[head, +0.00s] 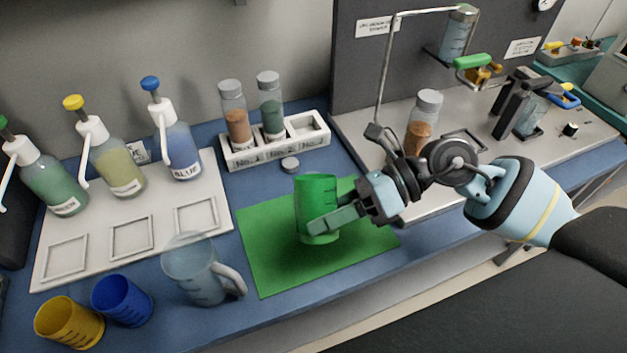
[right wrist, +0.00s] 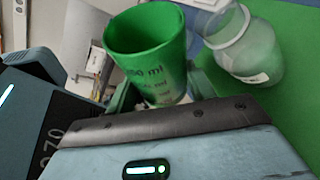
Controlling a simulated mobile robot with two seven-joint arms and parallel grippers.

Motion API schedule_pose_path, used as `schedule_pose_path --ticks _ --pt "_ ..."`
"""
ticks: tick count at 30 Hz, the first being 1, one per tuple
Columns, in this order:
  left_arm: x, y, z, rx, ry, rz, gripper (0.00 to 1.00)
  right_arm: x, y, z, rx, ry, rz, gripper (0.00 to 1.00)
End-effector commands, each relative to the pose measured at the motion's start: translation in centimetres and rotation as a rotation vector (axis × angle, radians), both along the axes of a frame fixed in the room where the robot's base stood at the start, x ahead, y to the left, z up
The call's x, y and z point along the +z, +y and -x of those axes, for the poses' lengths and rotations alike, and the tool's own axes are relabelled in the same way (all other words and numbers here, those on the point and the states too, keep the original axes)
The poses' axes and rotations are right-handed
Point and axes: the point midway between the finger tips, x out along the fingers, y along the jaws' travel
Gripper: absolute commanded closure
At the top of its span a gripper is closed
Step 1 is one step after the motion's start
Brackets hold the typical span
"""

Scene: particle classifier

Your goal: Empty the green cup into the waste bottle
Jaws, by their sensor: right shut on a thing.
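The green cup (head: 316,190) is over the green mat (head: 270,265) in the head view and looks roughly upright. I cannot tell whether it touches the mat. My right gripper (head: 335,218) is shut on the cup from the right. In the right wrist view the cup (right wrist: 150,50) shows its open rim and ml marks; its contents are not visible. A clear, open-necked bottle (right wrist: 243,50) with a white label is beside the cup there, over green. I cannot make this bottle out in the head view. My left gripper is not in view.
A clear jug (head: 195,270), a blue cup (head: 122,300) and a yellow cup (head: 68,322) stand at the front left. Pump bottles line the white tray (head: 215,225). A rack (head: 315,150) holds two jars behind the mat. A grey stand (head: 380,100) is at the back right.

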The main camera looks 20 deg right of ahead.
Motion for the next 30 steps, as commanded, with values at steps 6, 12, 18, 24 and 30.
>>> schedule_pose_path --ticks 6,12,18,24,30 --pt "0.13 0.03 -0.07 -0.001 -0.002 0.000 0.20 0.27 0.02 -0.04 0.000 0.030 -0.010 0.73" --pt "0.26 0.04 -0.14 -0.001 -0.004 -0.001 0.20 0.49 0.00 -0.10 -0.001 0.054 -0.018 0.73" --pt "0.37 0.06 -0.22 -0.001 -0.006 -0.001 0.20 0.68 0.00 -0.11 0.001 0.080 -0.024 0.73" --pt "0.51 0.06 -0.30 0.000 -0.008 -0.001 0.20 0.85 0.02 -0.06 0.000 0.107 -0.032 0.73" --pt "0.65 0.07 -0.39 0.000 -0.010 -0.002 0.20 1.04 0.03 -0.04 0.000 0.132 -0.039 0.73"
